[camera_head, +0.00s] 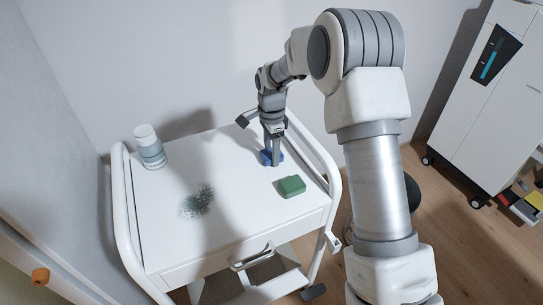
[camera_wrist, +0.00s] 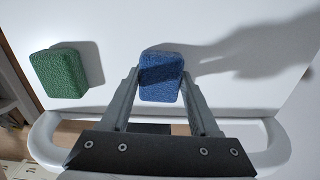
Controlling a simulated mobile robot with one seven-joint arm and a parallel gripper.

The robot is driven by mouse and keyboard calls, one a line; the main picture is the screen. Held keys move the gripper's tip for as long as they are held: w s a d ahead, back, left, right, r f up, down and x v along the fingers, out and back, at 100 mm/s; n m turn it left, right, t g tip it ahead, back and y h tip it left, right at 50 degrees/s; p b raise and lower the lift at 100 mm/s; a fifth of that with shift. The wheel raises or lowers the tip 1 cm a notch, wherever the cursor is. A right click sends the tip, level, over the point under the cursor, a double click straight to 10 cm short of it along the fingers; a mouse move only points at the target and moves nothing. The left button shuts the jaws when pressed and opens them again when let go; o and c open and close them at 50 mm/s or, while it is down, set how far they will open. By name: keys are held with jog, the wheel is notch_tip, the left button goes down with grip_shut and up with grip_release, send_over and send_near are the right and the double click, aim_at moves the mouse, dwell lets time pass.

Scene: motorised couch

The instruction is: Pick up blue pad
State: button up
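The blue pad (camera_head: 266,157) lies on the white cart top toward its back right, partly hidden by my gripper (camera_head: 272,163) in the head view. In the wrist view the blue pad (camera_wrist: 161,63) sits between the two fingertips of my gripper (camera_wrist: 161,74), one finger along each side. The fingers are spread apart by about the pad's width. They are very close to its sides, and I cannot clearly see whether they touch it. A dark shadow crosses the pad. It appears to rest on the cart top.
A green pad (camera_head: 292,187) lies in front of the blue one and also shows in the wrist view (camera_wrist: 60,74). A white bottle (camera_head: 150,147) stands at the back left of the cart (camera_head: 232,212). Speckled residue (camera_head: 197,201) lies mid-top. Raised rails border the cart's sides.

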aim_at(271, 152)
jog(key=c, duration=0.6)
notch_tip(271, 152, up, 10)
jog(key=shift+p, duration=1.15)
